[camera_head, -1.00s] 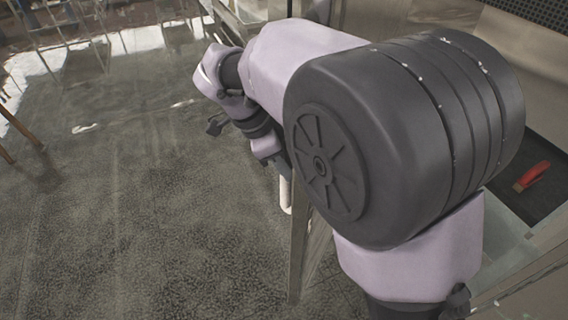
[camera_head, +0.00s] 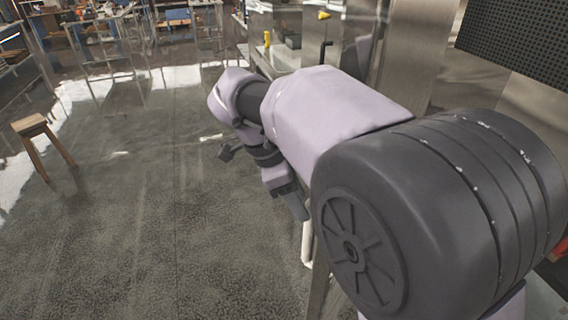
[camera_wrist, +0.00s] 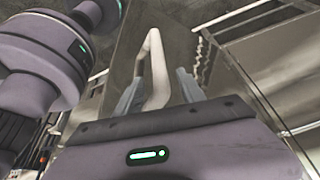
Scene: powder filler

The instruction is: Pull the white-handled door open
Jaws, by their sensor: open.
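The white handle (camera_wrist: 155,68) is a bent bar on a grey metal door (camera_wrist: 178,38) in the wrist view. My gripper (camera_wrist: 158,92) is open, with one finger on each side of the handle; I cannot tell whether either finger touches it. In the head view the gripper (camera_head: 296,204) is small and partly hidden behind my arm. The white handle (camera_head: 307,243) shows just below it. The door (camera_head: 318,285) appears there as a narrow, nearly edge-on strip, mostly hidden by my arm.
Rails and metal framing (camera_wrist: 255,55) lie right of the door in the wrist view. Steel cabinet panels (camera_head: 415,50) stand behind my arm. The grey floor (camera_head: 120,240) at left is open, with a wooden stool (camera_head: 33,128) farther off.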

